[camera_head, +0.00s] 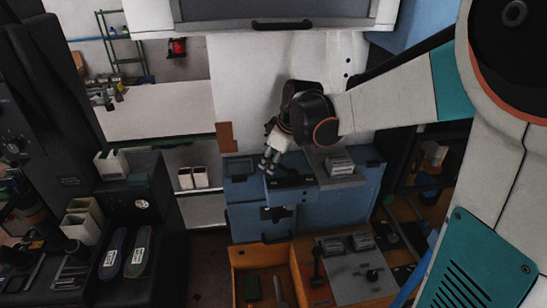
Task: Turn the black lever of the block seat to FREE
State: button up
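My gripper (268,165) hangs at the end of my white arm, over the top left of a blue machine (245,215). Its fingers point down and look close together, but the view is too small to tell whether they are open or shut. Just right of and below the fingertips is a dark seat-like fixture (291,182) on the machine. A black part (277,213) juts from the machine's front below it; I cannot tell if this is the lever. No FREE marking is readable. Contact between fingers and fixture cannot be made out.
A grey block (340,166) sits on the machine's right side. In front are an orange bin (262,256) and a grey panel (352,270) with black knobs. A dark bench (125,215) with two shoe soles is left.

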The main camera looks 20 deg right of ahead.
jog(key=v, duration=1.2)
jog(key=shift+s, duration=0.1)
jog(key=shift+f, duration=0.1)
jog(key=s+a+f+m+t+b, duration=0.1)
jog(key=s+f+m+b, duration=0.3)
jog(key=s+f+b, duration=0.4)
jog(key=s+a+f+m+t+h+b, duration=0.1)
jog(key=s+a+f+m+b, duration=0.3)
jog(key=s+f+b, duration=0.5)
jog(key=s+f, duration=0.3)
jog(key=f, duration=0.4)
jog(key=shift+a+m, duration=0.15)
jog(key=shift+m, duration=0.15)
